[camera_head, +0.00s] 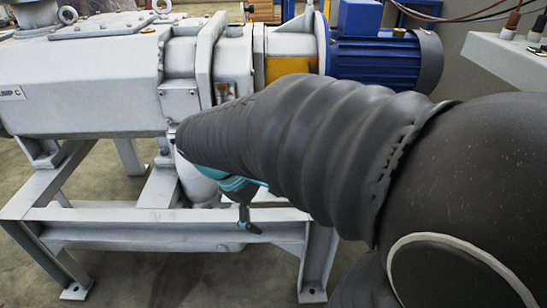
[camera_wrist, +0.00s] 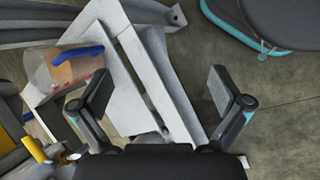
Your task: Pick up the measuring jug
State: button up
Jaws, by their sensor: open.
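What looks like the measuring jug, a clear vessel with a blue handle (camera_wrist: 82,53), shows at the left of the wrist view. Brownish colour and red marks show through its wall. It appears to rest on or beside a pale metal surface; I cannot tell which. My gripper (camera_wrist: 159,80) is open and empty, its two fingers spread apart. The jug lies to the left of and beyond the left finger, apart from it as far as I can tell. In the head view my arm hides most of my gripper, with one finger showing low beside the steel frame, and I cannot see the jug.
A grey vacuum machine (camera_head: 85,85) with a blue motor (camera_head: 375,62) stands on a pale steel frame (camera_head: 150,230). The frame's beams (camera_wrist: 135,75) cross below my gripper in the wrist view. Yellow parts (camera_wrist: 36,149) lie at lower left. Bare floor (camera_wrist: 275,120) shows at right.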

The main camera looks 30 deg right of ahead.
jog(key=w+d+f+n+g+h+b, duration=0.1)
jog(key=w+d+f+n+h, duration=0.1)
jog(key=w+n+h, duration=0.1)
jog(key=w+d+f+n+g+h+b, duration=0.1)
jog(key=w+d+f+n+h, duration=0.1)
jog(key=w+h, duration=0.3)
jog(key=w+d+f+n+g+h+b, duration=0.1)
jog(key=w+d+f+n+h, duration=0.1)
jog(key=w, duration=0.5)
jog(key=shift+w+f+n+h, duration=0.2)
jog(key=shift+f+n+h, duration=0.3)
jog(key=shift+n, duration=0.15)
jog(key=shift+w+f+n+h, duration=0.15)
jog(key=shift+f+n+h, duration=0.3)
jog(key=shift+n, duration=0.2)
jog(key=x, duration=0.8)
jog(key=shift+w+d+b, duration=0.1)
jog(key=shift+b, duration=0.3)
jog(key=shift+b+x, duration=0.3)
jog(key=shift+x, duration=2.45)
jog(key=shift+w+r, duration=0.1)
jog(key=shift+w, duration=0.1)
jog(key=c, duration=1.5)
jog(key=shift+r, duration=0.15)
